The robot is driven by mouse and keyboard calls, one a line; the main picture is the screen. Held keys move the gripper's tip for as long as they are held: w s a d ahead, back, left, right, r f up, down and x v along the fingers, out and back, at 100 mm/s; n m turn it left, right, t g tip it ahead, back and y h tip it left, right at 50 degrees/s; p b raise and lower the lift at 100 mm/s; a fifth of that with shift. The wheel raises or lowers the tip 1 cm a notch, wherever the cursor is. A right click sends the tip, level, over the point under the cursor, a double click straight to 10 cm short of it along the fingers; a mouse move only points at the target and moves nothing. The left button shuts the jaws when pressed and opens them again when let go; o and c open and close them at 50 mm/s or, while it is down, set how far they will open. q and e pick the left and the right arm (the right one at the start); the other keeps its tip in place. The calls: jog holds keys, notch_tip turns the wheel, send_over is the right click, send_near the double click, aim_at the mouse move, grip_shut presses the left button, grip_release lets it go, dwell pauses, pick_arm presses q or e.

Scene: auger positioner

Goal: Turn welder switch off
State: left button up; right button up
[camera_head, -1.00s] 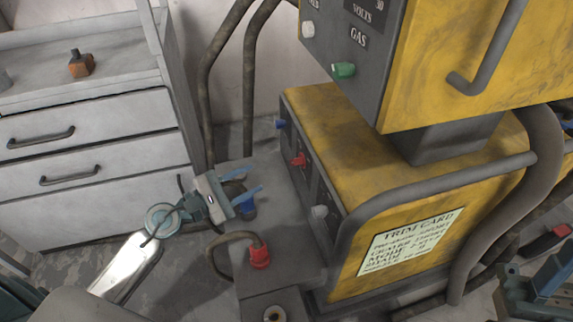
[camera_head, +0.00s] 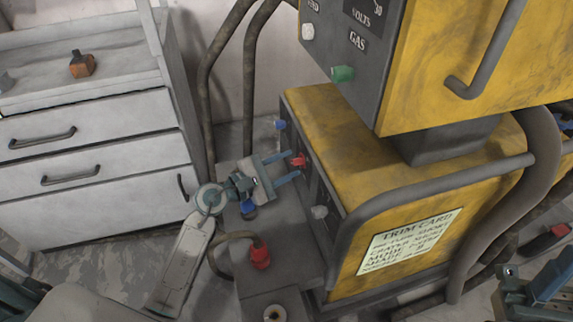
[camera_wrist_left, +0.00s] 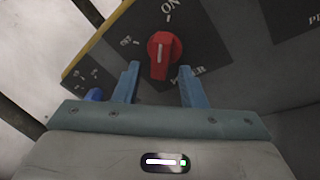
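The welder (camera_head: 350,150) is a yellow machine with a dark front panel. Its red switch knob (camera_head: 298,161) sits on that panel, and in the left wrist view the knob (camera_wrist_left: 161,54) has a pale pointer line, with "ON" lettering above it. My left gripper (camera_head: 287,167) is open at the panel. Its blue fingers (camera_wrist_left: 158,84) stand on either side of the knob's lower part in the wrist view, with gaps visible. I cannot tell how deep they reach around it. My right gripper (camera_head: 538,284) shows only in part at the lower right edge.
A blue knob (camera_head: 280,125) and a grey knob (camera_head: 319,212) flank the red one. Red (camera_head: 260,256) and blue (camera_head: 248,209) connectors stand on the grey ledge below. The yellow upper unit (camera_head: 450,60) overhangs. A white drawer cabinet (camera_head: 90,150) stands at left.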

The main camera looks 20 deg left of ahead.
pick_arm(q)
jog(key=shift+w+d, duration=0.15)
jog(key=shift+w, duration=0.05)
grip_shut()
dwell(0.3)
